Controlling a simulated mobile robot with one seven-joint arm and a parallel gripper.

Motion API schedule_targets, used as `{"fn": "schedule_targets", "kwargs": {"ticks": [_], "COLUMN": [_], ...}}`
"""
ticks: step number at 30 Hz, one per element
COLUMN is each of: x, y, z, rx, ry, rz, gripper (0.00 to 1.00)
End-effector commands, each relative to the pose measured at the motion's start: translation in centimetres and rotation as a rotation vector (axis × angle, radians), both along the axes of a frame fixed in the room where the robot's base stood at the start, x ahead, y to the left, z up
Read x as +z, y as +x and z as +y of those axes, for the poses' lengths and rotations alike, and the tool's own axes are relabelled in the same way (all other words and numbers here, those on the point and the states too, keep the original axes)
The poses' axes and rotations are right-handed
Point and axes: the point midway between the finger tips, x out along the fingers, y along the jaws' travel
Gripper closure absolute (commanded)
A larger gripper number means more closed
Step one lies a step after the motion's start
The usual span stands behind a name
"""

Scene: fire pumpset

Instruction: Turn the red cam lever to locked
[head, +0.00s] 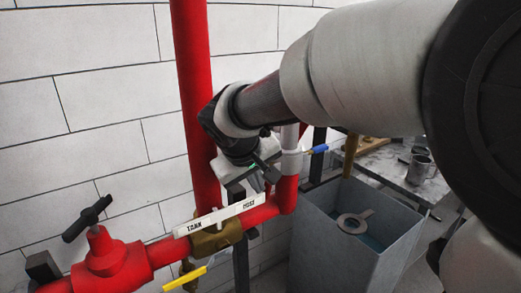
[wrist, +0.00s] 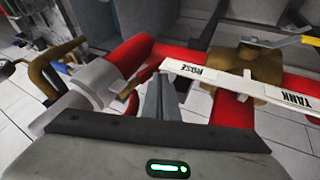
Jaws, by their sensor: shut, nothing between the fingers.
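I cannot make out a separate red cam lever for certain in either view. A pale grey coupling (head: 291,160) sits on the red pipe just right of my gripper (head: 262,183). In the wrist view the coupling (wrist: 92,88) is left of my fingers (wrist: 166,92), which are together and empty. The fingers point down at the red pipe (wrist: 140,60), beside the left end of a white bar (wrist: 235,82) marked TANK and HOSE. That bar lies across a brass valve body (head: 216,238). My gripper and wrist hide part of the pipe and coupling in the head view.
A blue-handled valve (head: 318,149) is right of the coupling. A red valve with a black handle (head: 87,218) and a yellow lever (head: 185,280) are at lower left. A grey open bin (head: 330,240) stands right of the pipes. A bench with a mug (head: 419,170) is behind.

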Motion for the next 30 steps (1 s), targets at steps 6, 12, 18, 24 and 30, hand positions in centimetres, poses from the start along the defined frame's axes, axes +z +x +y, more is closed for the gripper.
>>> {"fn": "schedule_targets", "kwargs": {"ticks": [6,12,18,24,30], "x": [-1.3,-1.4,-1.9,-2.1,-2.2], "y": [0.8,0.8,1.1,1.5,1.5], "z": [-0.2,-0.3,-0.7,-1.4,-1.6], "rx": [0.000,0.000,-0.001,-0.003,-0.004], "ry": [0.000,0.000,0.000,-0.002,-0.004], "rz": [0.001,0.000,0.001,0.003,0.005], "gripper": [1.00,1.00,1.00,1.00,1.00]}}
